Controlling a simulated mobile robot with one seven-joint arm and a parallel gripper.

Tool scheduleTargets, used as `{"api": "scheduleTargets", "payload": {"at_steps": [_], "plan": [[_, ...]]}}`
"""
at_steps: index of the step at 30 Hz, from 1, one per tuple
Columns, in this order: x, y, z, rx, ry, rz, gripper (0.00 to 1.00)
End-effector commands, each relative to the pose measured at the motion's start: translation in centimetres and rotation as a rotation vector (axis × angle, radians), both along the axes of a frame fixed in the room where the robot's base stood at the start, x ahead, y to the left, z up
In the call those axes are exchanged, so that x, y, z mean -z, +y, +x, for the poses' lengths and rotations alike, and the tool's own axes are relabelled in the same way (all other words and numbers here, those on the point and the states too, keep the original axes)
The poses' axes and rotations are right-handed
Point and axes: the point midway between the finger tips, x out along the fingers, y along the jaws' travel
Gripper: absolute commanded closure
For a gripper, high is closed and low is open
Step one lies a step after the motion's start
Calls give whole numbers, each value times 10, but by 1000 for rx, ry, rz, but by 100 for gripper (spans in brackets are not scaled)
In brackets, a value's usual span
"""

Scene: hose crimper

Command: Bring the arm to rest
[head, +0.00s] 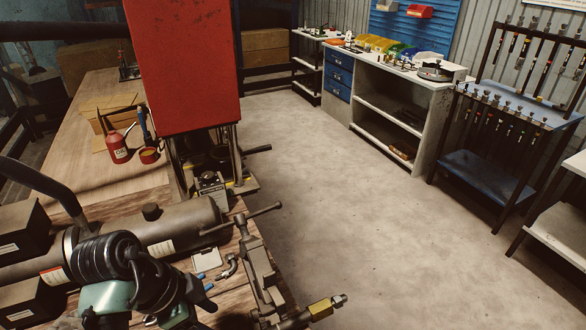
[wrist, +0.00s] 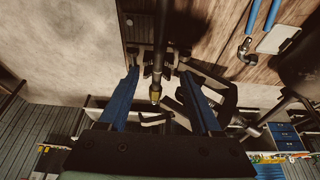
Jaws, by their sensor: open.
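My gripper (head: 207,289) is low in the head view, over the near end of the wooden bench (head: 80,150), partly hidden by my dark wrist. In the wrist view its two blue fingers (wrist: 158,78) are spread apart, with nothing held. A dark rod with a brass-coloured end (wrist: 155,94) shows between the fingers, seemingly beyond them; I cannot tell how far. In the head view a metal vise (head: 257,268) stands right of my gripper.
A red machine (head: 186,62) stands on the bench. A grey cylinder (head: 180,226) lies close behind my arm. A red can (head: 117,147) and a bent metal fitting (head: 228,267) are on the bench. The concrete floor (head: 350,215) to the right is clear, up to a blue rack (head: 485,175).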

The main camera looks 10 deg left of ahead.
Motion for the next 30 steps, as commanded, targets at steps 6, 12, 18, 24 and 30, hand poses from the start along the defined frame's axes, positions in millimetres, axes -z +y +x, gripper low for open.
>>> {"api": "scheduleTargets", "payload": {"at_steps": [6, 12, 18, 24, 30], "plan": [[-34, -19, 49, -100, -177, 59, 35], [-147, -67, 128, -336, -632, 43, 35], [-289, -121, 140, -522, -1092, -173, 35], [-422, -163, 83, -617, -1488, -528, 35], [-499, -179, 7, -628, -1735, -846, 35]]}}
